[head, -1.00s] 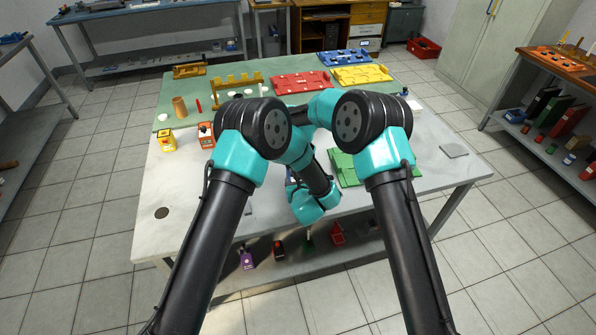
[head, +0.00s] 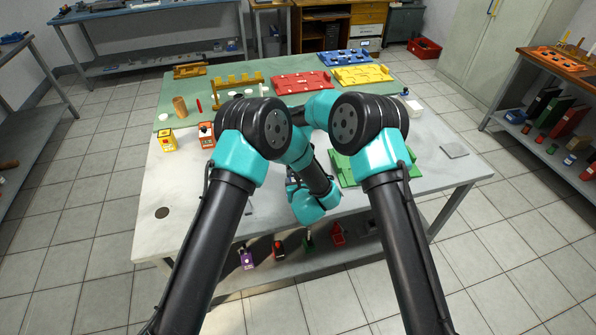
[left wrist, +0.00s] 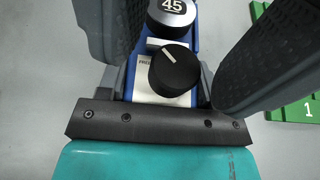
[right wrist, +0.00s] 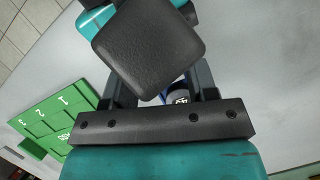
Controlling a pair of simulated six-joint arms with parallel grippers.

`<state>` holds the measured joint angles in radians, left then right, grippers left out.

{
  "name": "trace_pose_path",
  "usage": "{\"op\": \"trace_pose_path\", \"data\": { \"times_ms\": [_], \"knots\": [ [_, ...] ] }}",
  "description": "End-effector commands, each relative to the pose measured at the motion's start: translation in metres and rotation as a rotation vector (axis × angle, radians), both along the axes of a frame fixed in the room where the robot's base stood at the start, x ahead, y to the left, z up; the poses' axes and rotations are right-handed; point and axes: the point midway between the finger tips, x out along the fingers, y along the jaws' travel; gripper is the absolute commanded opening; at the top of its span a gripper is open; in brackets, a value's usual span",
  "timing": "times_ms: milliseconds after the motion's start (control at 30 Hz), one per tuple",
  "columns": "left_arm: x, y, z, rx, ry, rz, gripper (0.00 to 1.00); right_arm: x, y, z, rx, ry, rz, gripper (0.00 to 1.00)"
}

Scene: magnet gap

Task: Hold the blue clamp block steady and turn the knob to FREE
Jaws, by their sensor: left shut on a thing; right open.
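The blue clamp block (left wrist: 126,88) is between the fingers of my left gripper (left wrist: 185,40) in the left wrist view. That gripper is shut on it. A label left of the knob is only partly readable. A black cap marked "45" (left wrist: 171,10) sits beyond the knob. My right gripper (right wrist: 158,85) is open. In its view a large dark part covers most of the block; the "45" cap (right wrist: 179,97) shows below it.
A green numbered board (right wrist: 50,118) lies beside the block and also shows in the head view (head: 345,172). A yellow box (head: 168,140) and an orange box (head: 206,135) stand at the table's left.

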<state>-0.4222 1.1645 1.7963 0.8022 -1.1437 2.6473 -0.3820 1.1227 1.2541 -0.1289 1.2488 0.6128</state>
Motion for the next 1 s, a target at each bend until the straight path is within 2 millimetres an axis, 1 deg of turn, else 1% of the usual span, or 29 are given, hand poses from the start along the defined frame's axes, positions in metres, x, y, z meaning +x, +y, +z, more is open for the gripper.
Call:
{"op": "trace_pose_path", "data": {
  "times_ms": [233, 367, 567, 800, 1000],
  "knots": [
    [0.000, 0.000, -0.001, 0.000, 0.002, 0.000, 0.31, 0.001, 0.000, 0.003, 0.000, -0.001, 0.000, 0.53],
    [0.000, 0.000, -0.001, 0.000, 0.002, 0.000, 0.31, 0.005, 0.000, 0.012, 0.000, -0.002, -0.001, 0.53],
    [0.000, 0.000, -0.001, 0.000, 0.002, 0.000, 0.31, 0.017, -0.001, 0.041, 0.001, -0.004, -0.002, 0.53],
    [0.000, 0.000, -0.001, 0.000, 0.002, 0.000, 0.31, 0.034, -0.003, 0.083, 0.002, -0.002, -0.001, 0.53],
    [0.000, 0.000, -0.001, 0.000, 0.002, 0.000, 0.31, 0.044, -0.004, 0.105, 0.002, -0.002, -0.001, 0.53]
  ]
}}
